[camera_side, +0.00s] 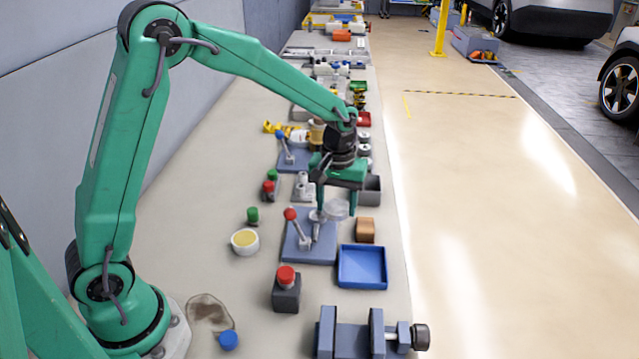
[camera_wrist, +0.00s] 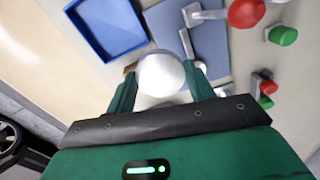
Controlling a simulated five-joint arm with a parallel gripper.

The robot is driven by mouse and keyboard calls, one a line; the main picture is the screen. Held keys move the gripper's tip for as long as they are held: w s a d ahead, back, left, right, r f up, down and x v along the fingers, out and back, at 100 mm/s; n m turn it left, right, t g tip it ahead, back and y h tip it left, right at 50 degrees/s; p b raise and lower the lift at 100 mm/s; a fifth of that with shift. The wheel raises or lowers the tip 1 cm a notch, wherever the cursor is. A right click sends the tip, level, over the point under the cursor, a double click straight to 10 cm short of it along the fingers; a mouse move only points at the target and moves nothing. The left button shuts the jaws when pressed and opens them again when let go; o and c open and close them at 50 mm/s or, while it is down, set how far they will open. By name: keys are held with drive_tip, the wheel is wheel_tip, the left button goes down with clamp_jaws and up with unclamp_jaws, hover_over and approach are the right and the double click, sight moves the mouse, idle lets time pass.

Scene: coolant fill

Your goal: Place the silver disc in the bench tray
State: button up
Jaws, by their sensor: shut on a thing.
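The silver disc (camera_side: 337,209) is held between the fingers of my gripper (camera_side: 335,203), above the bench. In the wrist view the disc (camera_wrist: 161,72) lies between the two green fingertips (camera_wrist: 162,80). The blue bench tray (camera_side: 362,267) sits on the bench, nearer the side camera than my gripper and a little to the right. The tray looks empty. In the wrist view the tray (camera_wrist: 108,27) is at the upper left, apart from the disc.
A blue-grey plate with a red-knobbed lever (camera_side: 297,236) stands left of the tray. A brown block (camera_side: 365,230) is just behind the tray. A red-topped dark block (camera_side: 286,290) and a vise (camera_side: 350,338) are nearer the camera.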

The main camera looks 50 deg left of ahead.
drive_tip(key=s+d+r, duration=0.2)
drive_tip(key=s+d, duration=0.3)
drive_tip(key=d, duration=0.4)
drive_tip(key=s+d+r, duration=0.1)
drive_tip(key=s+d, duration=0.3)
drive_tip(key=d, duration=0.5)
drive_tip(key=w+a+f, duration=0.2)
drive_tip(key=a, duration=0.1)
drive_tip(key=w+a+f, duration=0.2)
drive_tip(key=w, duration=0.1)
drive_tip(key=w+a+f, duration=0.2)
drive_tip(key=w+a, duration=0.1)
drive_tip(key=shift+w+a+f, duration=0.2)
drive_tip(key=shift+a+f, duration=0.1)
drive_tip(key=shift+f, duration=2.1)
drive_tip(key=shift+f, duration=0.1)
drive_tip(key=o, duration=0.8)
wheel_tip(320, 180, up, 12)
